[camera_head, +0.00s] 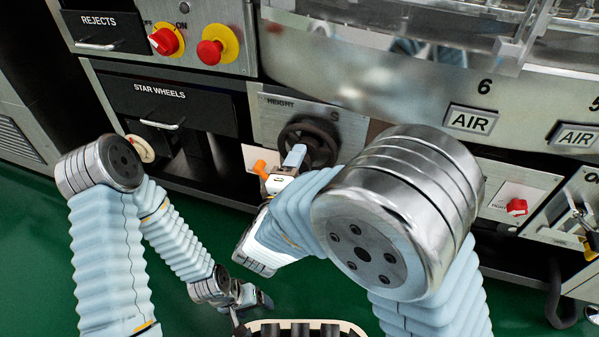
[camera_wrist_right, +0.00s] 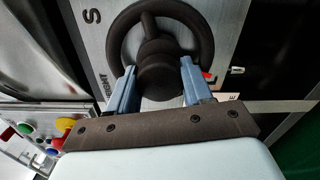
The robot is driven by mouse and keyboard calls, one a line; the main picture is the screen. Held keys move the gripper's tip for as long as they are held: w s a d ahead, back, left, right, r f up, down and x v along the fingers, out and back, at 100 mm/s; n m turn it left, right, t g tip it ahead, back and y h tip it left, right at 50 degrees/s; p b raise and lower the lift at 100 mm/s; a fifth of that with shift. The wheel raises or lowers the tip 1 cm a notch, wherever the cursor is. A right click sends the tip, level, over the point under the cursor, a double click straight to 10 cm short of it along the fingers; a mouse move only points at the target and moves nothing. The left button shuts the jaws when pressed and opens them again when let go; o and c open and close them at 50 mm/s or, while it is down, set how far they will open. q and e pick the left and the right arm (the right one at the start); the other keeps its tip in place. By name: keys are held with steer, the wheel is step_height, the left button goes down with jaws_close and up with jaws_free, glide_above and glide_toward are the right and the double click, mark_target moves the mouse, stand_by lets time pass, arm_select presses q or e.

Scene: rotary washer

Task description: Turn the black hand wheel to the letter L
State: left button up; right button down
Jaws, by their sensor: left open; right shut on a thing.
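The black hand wheel (camera_head: 312,133) is mounted on a grey panel marked HEIGHT, with a letter S (camera_head: 333,117) at its upper right. In the right wrist view the wheel (camera_wrist_right: 206,38) shows its round rim and a thick central knob (camera_wrist_right: 160,78). My right gripper (camera_wrist_right: 160,88) has its two blue fingers on either side of this knob, shut on it. It also shows in the head view (camera_head: 293,157), in front of the wheel's lower part. My left gripper (camera_head: 256,302) is low over the floor, away from the wheel, small and partly hidden.
Red knobs on yellow plates (camera_head: 218,45) sit at the upper left above a STAR WHEELS drawer (camera_head: 175,100). AIR plates (camera_head: 470,120) are on the right. An orange handle (camera_head: 260,168) is just left of my right gripper. Green floor lies open below.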

steer(key=shift+m, duration=1.2)
steer(key=shift+a, duration=0.1)
steer(key=shift+c, duration=2.4)
jaws_free()
steer(key=shift+s, duration=0.1)
steer(key=v, duration=1.3)
steer(key=shift+s+p, duration=0.3)
steer(key=shift+s+a, duration=0.1)
